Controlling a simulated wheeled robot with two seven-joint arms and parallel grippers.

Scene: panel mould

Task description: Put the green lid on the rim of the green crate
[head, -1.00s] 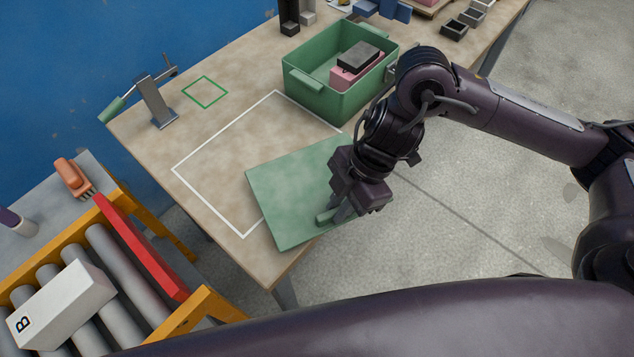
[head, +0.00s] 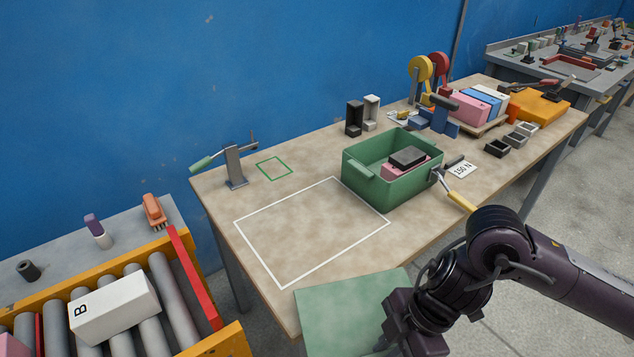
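The green lid (head: 345,312) is a flat panel at the bottom of the head view, over the table's front edge and cut off by the frame. My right gripper (head: 381,343) is at the lid's right side. Its fingertips and the lid's handle are mostly out of frame, but the lid has moved with it, so it appears shut on the lid. The green crate (head: 372,189) stands open and upright on the table, beyond the lid. Inside it are a pink block (head: 395,170) and a dark grey block (head: 408,157). My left gripper is not in view.
A white outlined rectangle (head: 262,256) on the table is empty, left of the crate. A clamp (head: 236,165) stands at the far left edge. A yellow-handled tool (head: 458,200) lies against the crate's right side. A roller conveyor (head: 173,292) is at left.

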